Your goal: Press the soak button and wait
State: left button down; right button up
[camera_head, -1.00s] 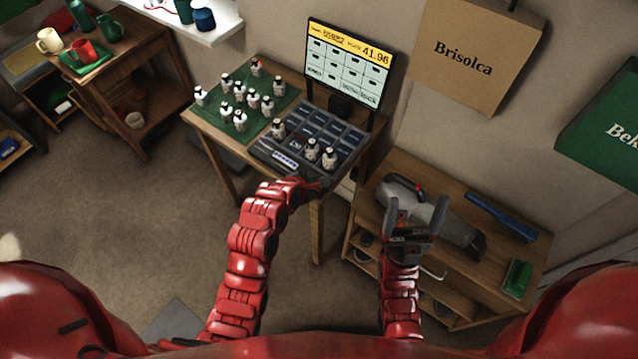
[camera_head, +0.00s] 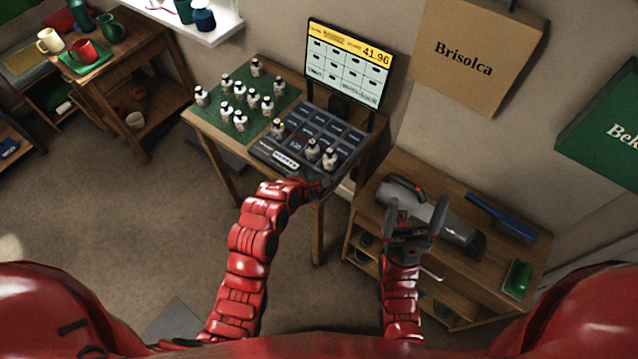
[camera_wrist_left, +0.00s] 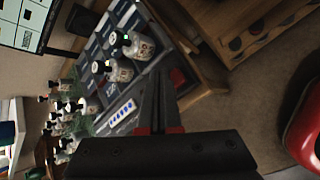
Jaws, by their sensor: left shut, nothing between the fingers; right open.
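A dark tray-like console (camera_head: 318,135) with rows of blue-grey cells stands on the wooden table; it also shows in the left wrist view (camera_wrist_left: 100,50). A pale label strip (camera_head: 286,159) sits near its front edge. My left gripper (camera_head: 318,184) is at the console's front right corner, partly hidden by its own arm. In the left wrist view its fingers (camera_wrist_left: 158,78) are shut with nothing between them, beside a dark red patch (camera_wrist_left: 181,80) on the console. I cannot read which control is the soak button. My right gripper (camera_head: 416,212) is open and empty above the low shelf.
Several white bottles with dark caps stand on a green mat (camera_head: 215,118), and a few stand on the console. A screen (camera_head: 345,65) showing 41.96 rises behind. The low shelf (camera_head: 375,215) carries a grey handheld device (camera_head: 445,222) and a blue bar (camera_head: 502,217).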

pick_arm(q)
jog(key=shift+f, duration=0.1)
dwell(0.6)
jog(key=shift+f, duration=0.4)
jog(key=shift+s+f, duration=0.1)
jog(key=shift+f, duration=0.5)
dwell(0.8)
jog(key=shift+r, duration=0.15)
jog(key=shift+r+p, duration=0.6)
jog(key=shift+r, duration=0.25)
jog(key=shift+r+p, duration=1.8)
jog(key=shift+r, duration=0.8)
jog(key=shift+a+f, duration=0.1)
